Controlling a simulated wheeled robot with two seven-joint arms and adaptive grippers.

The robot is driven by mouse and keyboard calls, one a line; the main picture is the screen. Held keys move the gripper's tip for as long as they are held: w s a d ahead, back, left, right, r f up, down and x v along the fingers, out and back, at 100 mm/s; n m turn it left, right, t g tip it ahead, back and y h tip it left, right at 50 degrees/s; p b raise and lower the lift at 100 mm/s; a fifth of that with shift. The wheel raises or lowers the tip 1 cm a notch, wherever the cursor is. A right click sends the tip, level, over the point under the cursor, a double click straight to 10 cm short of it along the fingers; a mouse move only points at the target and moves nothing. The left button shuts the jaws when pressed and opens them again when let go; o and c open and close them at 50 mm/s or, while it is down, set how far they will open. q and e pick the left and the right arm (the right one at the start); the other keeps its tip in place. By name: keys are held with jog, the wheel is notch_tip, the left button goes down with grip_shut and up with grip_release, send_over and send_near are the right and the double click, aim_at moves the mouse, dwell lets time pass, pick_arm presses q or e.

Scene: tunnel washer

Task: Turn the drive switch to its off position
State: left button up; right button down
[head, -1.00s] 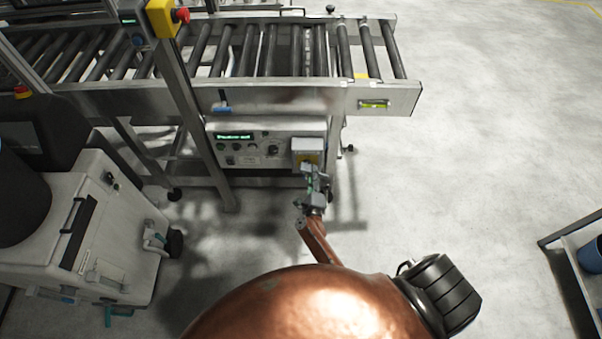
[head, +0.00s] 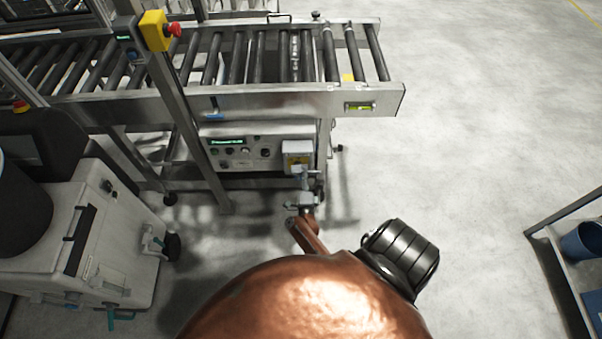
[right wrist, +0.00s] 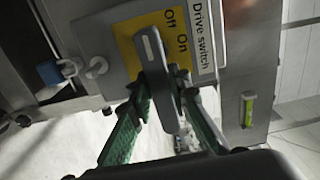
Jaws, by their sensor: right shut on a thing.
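The drive switch is a grey box with a yellow plate (head: 298,160) at the right end of the control panel under the conveyor. The right wrist view shows its yellow plate (right wrist: 130,45) marked "Off" and "On", beside a white "Drive switch" label (right wrist: 203,38). Its grey handle (right wrist: 153,60) stands out from the plate, its far end nearer "Off" than "On"; I cannot tell its exact setting. My right gripper (right wrist: 165,92) is shut on the handle, a green-padded finger on each side. It also shows in the head view (head: 303,178). My left gripper is not in view.
The control panel (head: 228,158) has a lit green display and several knobs. The roller conveyor (head: 280,98) runs above it. A white wheeled machine (head: 120,230) stands at the left. A shelf with a blue bin (head: 582,240) stands at the right. The floor between is clear.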

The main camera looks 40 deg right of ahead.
jog(key=shift+a+f, duration=0.1)
jog(key=shift+f, duration=0.05)
jog(key=c, duration=1.9)
grip_release()
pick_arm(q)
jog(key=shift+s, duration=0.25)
pick_arm(e)
jog(key=shift+o, duration=0.5)
